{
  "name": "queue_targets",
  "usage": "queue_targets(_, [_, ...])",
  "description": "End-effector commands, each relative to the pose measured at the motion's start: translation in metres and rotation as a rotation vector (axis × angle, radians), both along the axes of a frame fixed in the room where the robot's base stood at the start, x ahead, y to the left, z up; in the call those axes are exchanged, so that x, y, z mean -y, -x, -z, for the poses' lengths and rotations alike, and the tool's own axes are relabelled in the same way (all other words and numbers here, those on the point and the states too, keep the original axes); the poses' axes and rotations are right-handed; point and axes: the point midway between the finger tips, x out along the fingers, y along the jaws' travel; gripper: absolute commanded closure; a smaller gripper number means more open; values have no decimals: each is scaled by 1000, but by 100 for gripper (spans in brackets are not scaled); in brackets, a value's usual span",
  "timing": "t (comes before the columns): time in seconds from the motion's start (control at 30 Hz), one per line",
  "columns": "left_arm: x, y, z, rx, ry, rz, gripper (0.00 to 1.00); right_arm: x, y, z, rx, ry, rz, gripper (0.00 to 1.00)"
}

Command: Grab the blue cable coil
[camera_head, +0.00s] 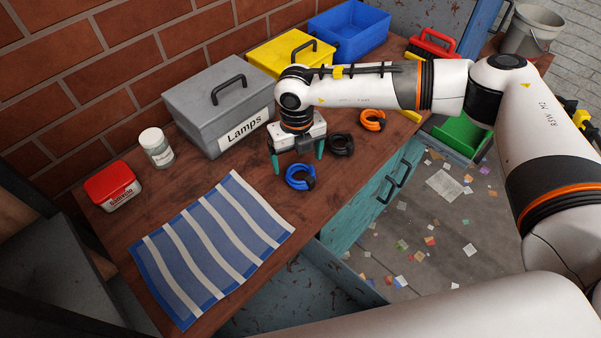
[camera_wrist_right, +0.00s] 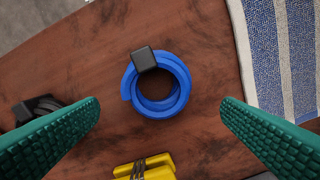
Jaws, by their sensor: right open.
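The blue cable coil (camera_head: 291,177) lies flat on the wooden bench near its front edge, with a black clip on its ring. In the right wrist view the coil (camera_wrist_right: 157,109) lies between and beyond the two teal fingers, slightly above the line between their tips, its black clip at the upper left. My right gripper (camera_head: 298,165) points down above the bench, just behind the coil in the head view. It is open and empty, with a finger to each side of the coil and none seen touching it. My left gripper is out of view.
A black coil (camera_head: 341,145) and an orange coil (camera_head: 372,121) lie to the right. A grey Lamps box (camera_head: 219,103) stands behind. A striped cloth (camera_head: 211,243) lies at the left, with a jar (camera_head: 156,148) and red tin (camera_head: 112,186) beyond. An open drawer (camera_head: 300,292) is below.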

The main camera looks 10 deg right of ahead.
Motion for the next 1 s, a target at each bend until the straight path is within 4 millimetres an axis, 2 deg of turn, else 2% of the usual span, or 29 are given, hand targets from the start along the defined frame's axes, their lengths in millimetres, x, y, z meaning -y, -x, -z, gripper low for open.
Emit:
queue_targets(0.2, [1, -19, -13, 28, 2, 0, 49, 4, 0, 29, -5, 3, 0, 12])
queue_targets(0.33, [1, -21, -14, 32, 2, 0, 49, 4, -1, 46, -3, 1, 1, 12])
queue_targets(0.63, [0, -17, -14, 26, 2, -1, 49, 4, -1, 51, -1, -1, 0, 12])
queue_targets(0.93, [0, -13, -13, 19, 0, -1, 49, 4, -1, 51, -1, -1, 0, 61])
queue_targets(1.0, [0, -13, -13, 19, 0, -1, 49, 4, -1, 50, 0, -1, 0, 64])
